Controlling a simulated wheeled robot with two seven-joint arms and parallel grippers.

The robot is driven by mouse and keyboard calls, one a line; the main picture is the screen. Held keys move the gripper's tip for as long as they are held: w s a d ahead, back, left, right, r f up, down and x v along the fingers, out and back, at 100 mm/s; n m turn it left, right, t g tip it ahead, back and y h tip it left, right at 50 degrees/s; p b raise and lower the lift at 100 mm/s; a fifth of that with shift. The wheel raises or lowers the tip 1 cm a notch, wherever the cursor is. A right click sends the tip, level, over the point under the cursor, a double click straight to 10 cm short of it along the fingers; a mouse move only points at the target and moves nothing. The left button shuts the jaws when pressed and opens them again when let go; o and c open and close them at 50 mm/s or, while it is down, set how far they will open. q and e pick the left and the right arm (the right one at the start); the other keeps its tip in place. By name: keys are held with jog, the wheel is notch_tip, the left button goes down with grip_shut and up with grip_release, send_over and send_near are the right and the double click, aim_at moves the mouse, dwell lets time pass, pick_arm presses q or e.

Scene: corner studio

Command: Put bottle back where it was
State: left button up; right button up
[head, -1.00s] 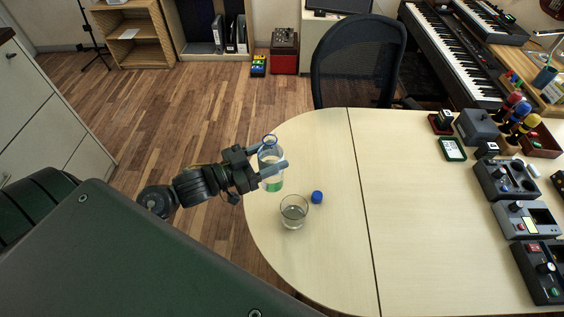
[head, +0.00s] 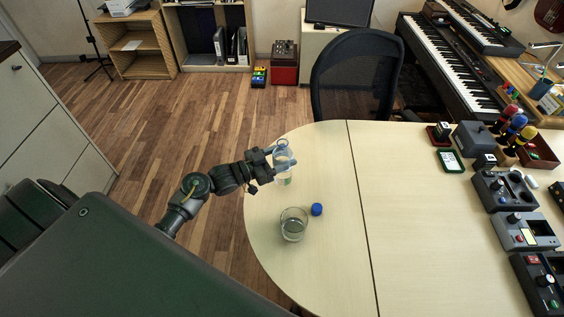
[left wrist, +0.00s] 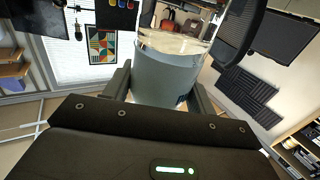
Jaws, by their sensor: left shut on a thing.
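A clear bottle (head: 282,150) with a green and white label stands out over the far left part of the rounded table. My left gripper (head: 276,160) is shut on it; I cannot tell for sure whether its base touches the table. In the left wrist view the bottle (left wrist: 167,75) fills the space between the fingers, with clear liquid near its top. A blue cap (head: 316,209) lies on the table, apart from the bottle. A drinking glass (head: 294,225) stands upright nearer me, beside the cap. My right gripper is not in view.
The pale table (head: 325,265) is clear in its middle. Several grey and black devices (head: 503,190) line its right side. A black mesh chair (head: 355,75) stands behind the far edge. Wooden floor lies to the left.

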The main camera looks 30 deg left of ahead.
pick_arm(q)
jog(key=shift+f, duration=1.55)
jog(key=o, duration=1.2)
jog(key=shift+r, duration=0.25)
jog(key=shift+b+v, duration=1.15)
jog(key=shift+v, duration=4.9)
